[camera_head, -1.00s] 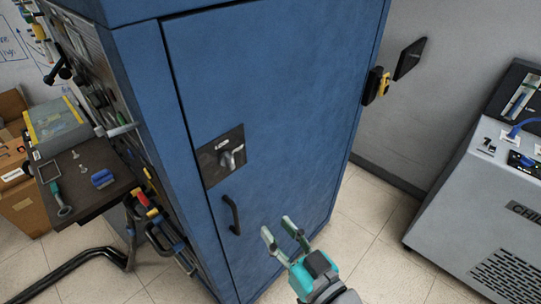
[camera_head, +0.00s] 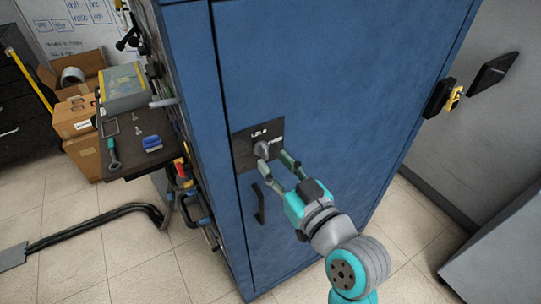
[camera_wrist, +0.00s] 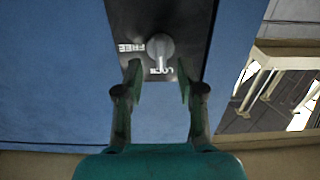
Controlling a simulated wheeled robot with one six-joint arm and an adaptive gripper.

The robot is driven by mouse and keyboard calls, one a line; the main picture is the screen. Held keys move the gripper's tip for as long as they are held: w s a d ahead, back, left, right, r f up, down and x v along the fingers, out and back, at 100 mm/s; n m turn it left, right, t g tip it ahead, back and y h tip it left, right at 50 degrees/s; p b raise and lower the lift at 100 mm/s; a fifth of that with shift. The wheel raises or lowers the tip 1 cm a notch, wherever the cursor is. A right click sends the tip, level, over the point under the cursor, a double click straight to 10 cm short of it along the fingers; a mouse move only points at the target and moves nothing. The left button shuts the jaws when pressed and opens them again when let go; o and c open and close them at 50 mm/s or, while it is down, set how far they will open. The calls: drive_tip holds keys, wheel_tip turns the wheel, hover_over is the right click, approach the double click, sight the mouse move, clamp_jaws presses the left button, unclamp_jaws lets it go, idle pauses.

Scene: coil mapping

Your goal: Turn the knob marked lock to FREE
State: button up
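The lock knob (camera_head: 262,149) is a grey knob on a black plate (camera_head: 240,155) on the blue cabinet door (camera_head: 300,70). In the wrist view the knob (camera_wrist: 160,46) shows upside down, its pointer toward the word LOCK; the word FREE is to its left. My gripper (camera_head: 276,160) is at the plate with its fingers apart. In the wrist view my gripper (camera_wrist: 160,78) has one finger on each side of the knob's lower end, with gaps between. I cannot tell whether a finger touches the plate.
A black door handle (camera_head: 258,203) is just below the plate. A dark shelf (camera_head: 125,165) with tools and a case (camera_head: 122,88) stands left of the cabinet. A yellow and black latch (camera_head: 446,97) is on the right. Pale floor lies in front.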

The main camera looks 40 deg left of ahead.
sight(266, 154)
drive_tip(key=shift+x, duration=1.5)
clamp_jaws()
